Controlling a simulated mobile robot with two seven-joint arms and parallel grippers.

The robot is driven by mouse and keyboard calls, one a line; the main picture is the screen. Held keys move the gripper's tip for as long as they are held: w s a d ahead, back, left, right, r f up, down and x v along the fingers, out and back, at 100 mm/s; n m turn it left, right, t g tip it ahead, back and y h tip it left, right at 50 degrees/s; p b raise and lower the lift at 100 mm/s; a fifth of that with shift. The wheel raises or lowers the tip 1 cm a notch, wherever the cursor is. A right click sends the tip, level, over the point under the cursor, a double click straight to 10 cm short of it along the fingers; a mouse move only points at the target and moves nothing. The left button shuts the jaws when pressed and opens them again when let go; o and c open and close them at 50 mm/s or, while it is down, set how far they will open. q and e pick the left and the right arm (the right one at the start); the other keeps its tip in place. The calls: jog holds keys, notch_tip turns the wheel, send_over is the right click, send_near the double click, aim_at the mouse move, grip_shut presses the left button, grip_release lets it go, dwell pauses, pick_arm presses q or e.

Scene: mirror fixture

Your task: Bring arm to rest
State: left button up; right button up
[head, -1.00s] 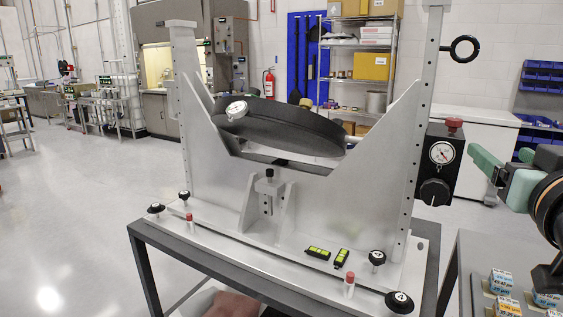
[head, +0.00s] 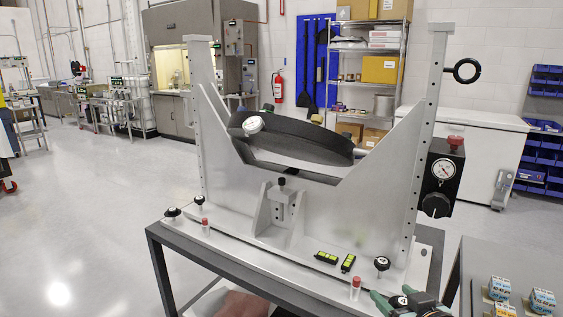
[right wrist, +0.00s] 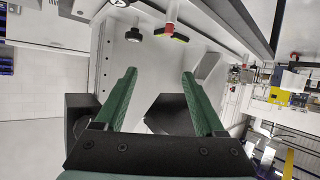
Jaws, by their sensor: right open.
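My right gripper (head: 408,304) is at the bottom edge of the head view, by the front right corner of the mirror fixture (head: 350,200). Its green fingers also show in the right wrist view (right wrist: 158,75); they are apart with nothing held between them. The fixture's pale plate and dark knobs lie beyond the fingers there. A dark round mirror (head: 310,140) rests tilted in the fixture's cradle. A black box with a dial (head: 441,175) is mounted on the right upright. My left gripper is in neither current view.
The fixture stands on a dark-framed table (head: 156,238). A black knob (head: 382,264) and a red-capped post (head: 355,288) stand close to my right gripper. Small labelled boxes (head: 500,288) sit on a grey surface at lower right. Open floor lies to the left.

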jog(key=s+a+f+g+y+p, duration=0.1)
jog(key=s+f, duration=0.3)
jog(key=f, duration=0.3)
jog(key=s+a+f+g+p, duration=0.1)
jog(key=s+a+f, duration=0.15)
jog(key=f, duration=0.45)
jog(key=s+a+f+g+p, duration=0.1)
jog(key=s+f+p, duration=0.1)
jog(key=s+f, duration=1)
jog(key=s, duration=0.5)
jog(key=shift+a+g, duration=0.35)
jog(key=shift+g, duration=0.05)
